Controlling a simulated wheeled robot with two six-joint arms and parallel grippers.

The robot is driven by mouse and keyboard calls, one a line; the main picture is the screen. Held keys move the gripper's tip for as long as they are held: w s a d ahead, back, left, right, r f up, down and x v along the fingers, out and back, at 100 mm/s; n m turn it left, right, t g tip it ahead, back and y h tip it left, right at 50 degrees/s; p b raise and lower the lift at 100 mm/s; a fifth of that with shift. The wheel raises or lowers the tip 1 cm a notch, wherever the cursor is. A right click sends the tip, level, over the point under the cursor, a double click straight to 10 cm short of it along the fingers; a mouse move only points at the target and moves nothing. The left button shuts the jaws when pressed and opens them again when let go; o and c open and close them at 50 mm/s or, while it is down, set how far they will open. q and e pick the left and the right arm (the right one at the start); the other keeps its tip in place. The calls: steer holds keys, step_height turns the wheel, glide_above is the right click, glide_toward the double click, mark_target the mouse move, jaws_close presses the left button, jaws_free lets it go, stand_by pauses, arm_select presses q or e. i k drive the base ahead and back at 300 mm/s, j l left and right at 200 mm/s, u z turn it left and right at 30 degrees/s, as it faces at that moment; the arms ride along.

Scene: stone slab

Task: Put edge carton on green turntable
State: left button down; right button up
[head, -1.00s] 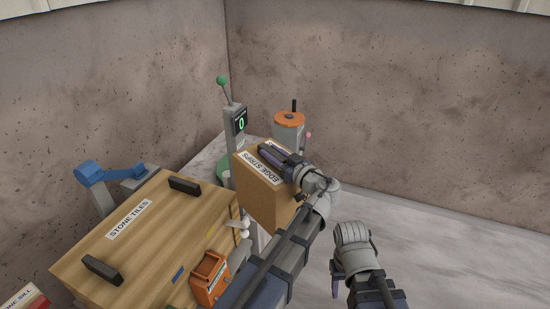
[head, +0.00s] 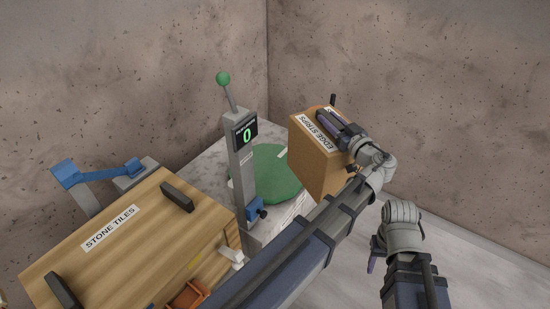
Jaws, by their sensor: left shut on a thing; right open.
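The edge carton (head: 316,162) is a brown box labelled "EDGE STRIPS". My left gripper (head: 335,124) is shut on its top, and the carton hangs to the right of the green turntable (head: 263,176), overlapping its right edge in the head view. I cannot tell its exact height above the slab. The turntable is a flat green disc on the stone slab, partly hidden by a grey post and the carton. My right gripper (head: 374,262) is open and empty, low at the right, apart from the carton.
A grey post (head: 241,165) with a "0" display and a green-knobbed lever (head: 224,80) stands before the turntable. A wooden "STONE TILES" crate (head: 130,235) with dark handles and a blue clamp-like arm (head: 98,172) are at left. Walls close the back; floor at right is clear.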

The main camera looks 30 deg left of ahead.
mark_target(267, 168)
steer(key=i+l+u, duration=0.1)
steer(key=i+u, duration=0.15)
steer(key=i, duration=0.2)
steer(key=i+l+u, duration=0.15)
steer(key=i+u, duration=0.15)
steer(key=i, duration=0.15)
steer(key=i+l+u, duration=0.25)
steer(key=i, duration=0.15)
